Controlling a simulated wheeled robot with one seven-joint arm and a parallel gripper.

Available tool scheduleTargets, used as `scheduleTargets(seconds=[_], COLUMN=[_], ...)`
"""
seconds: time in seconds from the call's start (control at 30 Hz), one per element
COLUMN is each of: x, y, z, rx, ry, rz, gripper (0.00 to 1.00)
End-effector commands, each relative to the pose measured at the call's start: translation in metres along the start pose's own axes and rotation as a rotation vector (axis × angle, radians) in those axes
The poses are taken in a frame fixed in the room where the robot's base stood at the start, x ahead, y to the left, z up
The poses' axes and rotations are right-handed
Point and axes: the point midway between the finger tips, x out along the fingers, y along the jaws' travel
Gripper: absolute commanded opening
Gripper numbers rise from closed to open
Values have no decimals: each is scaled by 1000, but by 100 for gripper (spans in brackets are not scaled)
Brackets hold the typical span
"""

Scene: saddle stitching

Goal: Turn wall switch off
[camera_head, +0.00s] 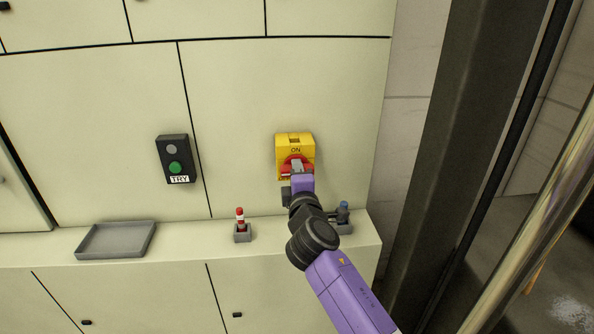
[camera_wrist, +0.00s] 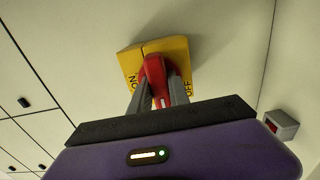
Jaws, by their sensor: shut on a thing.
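The wall switch is a yellow box (camera_head: 282,143) with a red rotary handle, mounted on the pale wall panel. The word ON shows at its top in the head view. In the wrist view the yellow box (camera_wrist: 180,48) carries ON at the left and OFF at the right, with the red handle (camera_wrist: 155,70) between them. My gripper (camera_head: 296,167) is at the switch front, its grey fingers on both sides of the red handle and shut on it. The same fingers show in the wrist view (camera_wrist: 157,95). The arm hides the switch's lower part.
A black control box (camera_head: 174,159) with a grey and a green button and a TRY label hangs left. A dark post (camera_head: 431,130) stands right.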

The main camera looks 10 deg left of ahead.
Motion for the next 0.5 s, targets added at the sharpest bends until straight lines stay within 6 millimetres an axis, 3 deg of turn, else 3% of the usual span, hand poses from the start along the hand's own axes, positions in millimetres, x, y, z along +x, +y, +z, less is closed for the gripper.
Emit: scheduleTargets(seconds=[0.37, 0.4, 0.5], x=[0, 0, 0], y=[-2, -2, -1], z=[-1, -1, -1], rx=[-8, -8, -7], ry=[1, 1, 1], rz=[-2, -2, -1], gripper=[0, 30, 44])
